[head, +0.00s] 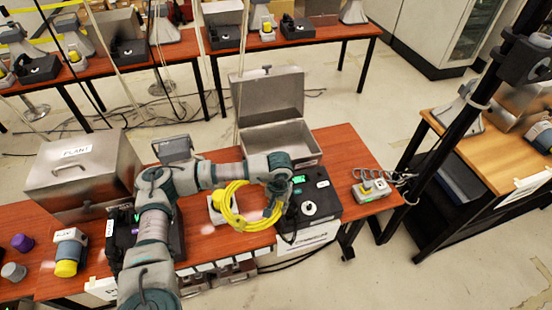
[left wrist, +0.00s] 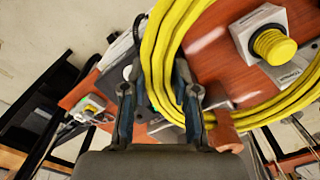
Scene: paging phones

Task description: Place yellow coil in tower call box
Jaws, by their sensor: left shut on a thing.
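The yellow coil (head: 248,226) hangs from my left gripper (head: 279,190) in the middle of the head view, over the red-brown table. In the left wrist view the coil (left wrist: 160,65) passes between the two fingers of my left gripper (left wrist: 158,100), which is shut on it. A grey metal box (head: 282,141) with its lid up stands behind the gripper at the back of the table; I can read no tower label on it. A closed metal box labelled PLANT (head: 75,180) stands at the left. My right gripper is not in view.
A white box with a yellow button (left wrist: 268,45) lies close to the coil. A black phone unit (head: 312,202) is just right of the gripper. A small grey box with a coiled cord (head: 372,188) sits at the table's right end.

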